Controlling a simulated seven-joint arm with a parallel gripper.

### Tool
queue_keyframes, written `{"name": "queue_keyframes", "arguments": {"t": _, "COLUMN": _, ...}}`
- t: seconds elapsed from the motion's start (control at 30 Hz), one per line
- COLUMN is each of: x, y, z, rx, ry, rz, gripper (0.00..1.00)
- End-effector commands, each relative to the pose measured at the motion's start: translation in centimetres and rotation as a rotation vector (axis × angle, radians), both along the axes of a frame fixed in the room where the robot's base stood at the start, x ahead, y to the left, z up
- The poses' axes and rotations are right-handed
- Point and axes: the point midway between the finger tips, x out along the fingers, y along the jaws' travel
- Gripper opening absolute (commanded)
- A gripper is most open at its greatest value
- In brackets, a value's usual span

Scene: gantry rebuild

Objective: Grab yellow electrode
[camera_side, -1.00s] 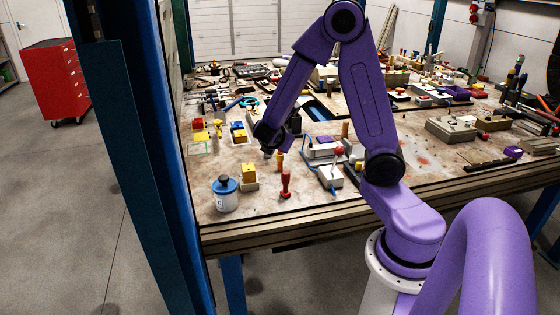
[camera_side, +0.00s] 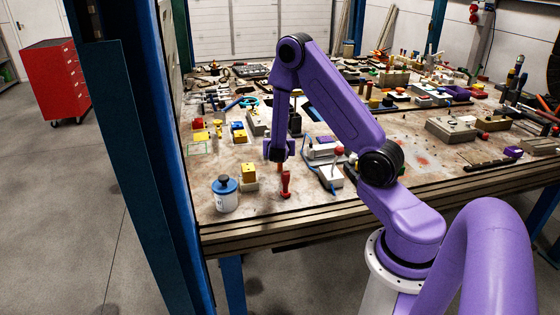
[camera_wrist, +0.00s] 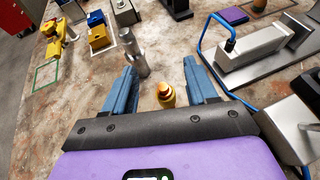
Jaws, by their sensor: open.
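The yellow electrode (camera_wrist: 166,95) stands upright on the bench in the wrist view, with an orange-brown tip. In the side view my gripper (camera_side: 279,158) is low over the bench, just behind a red-handled tool (camera_side: 286,184). The electrode is mostly hidden there by the gripper.
A silver metal cylinder (camera_wrist: 133,52) stands just beyond the left finger. A grey device with a blue cable (camera_wrist: 255,48) is to the right. A blue-lidded jar (camera_side: 225,194) and a yellow block (camera_side: 248,172) sit left of the gripper on the worn bench (camera_side: 225,240).

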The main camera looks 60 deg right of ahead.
Motion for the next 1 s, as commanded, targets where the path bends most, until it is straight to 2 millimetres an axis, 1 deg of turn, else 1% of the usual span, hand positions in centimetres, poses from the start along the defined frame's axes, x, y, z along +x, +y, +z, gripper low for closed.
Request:
{"name": "queue_keyframes", "arguments": {"t": 0.17, "x": 0.0, "y": 0.0, "z": -0.7, "rx": 0.0, "ry": -0.001, "rz": 0.0, "gripper": 0.57}}
{"name": "queue_keyframes", "arguments": {"t": 0.4, "x": 0.0, "y": 0.0, "z": -3.5, "rx": 0.0, "ry": 0.002, "rz": 0.001, "gripper": 0.57}}
{"name": "queue_keyframes", "arguments": {"t": 0.43, "x": 0.1, "y": -0.2, "z": -3.7, "rx": 0.0, "ry": 0.0, "rz": -0.001, "gripper": 0.57}}
{"name": "queue_keyframes", "arguments": {"t": 0.5, "x": 0.6, "y": -1.3, "z": -4.0, "rx": 0.001, "ry": -0.003, "rz": -0.006, "gripper": 0.57}}
{"name": "queue_keyframes", "arguments": {"t": 0.6, "x": 1.1, "y": -2.0, "z": -4.3, "rx": 0.001, "ry": -0.003, "rz": -0.003, "gripper": 0.57}}
{"name": "queue_keyframes", "arguments": {"t": 0.73, "x": 1.3, "y": -2.4, "z": -4.5, "rx": 0.001, "ry": -0.002, "rz": -0.002, "gripper": 0.57}}
{"name": "queue_keyframes", "arguments": {"t": 0.93, "x": 1.3, "y": -2.4, "z": -4.5, "rx": 0.001, "ry": -0.002, "rz": -0.001, "gripper": 0.57}}
{"name": "queue_keyframes", "arguments": {"t": 0.97, "x": 1.3, "y": -2.4, "z": -4.5, "rx": 0.001, "ry": -0.002, "rz": -0.001, "gripper": 0.47}}
{"name": "queue_keyframes", "arguments": {"t": 1.0, "x": 1.3, "y": -2.4, "z": -4.5, "rx": 0.001, "ry": -0.002, "rz": -0.001, "gripper": 0.34}}
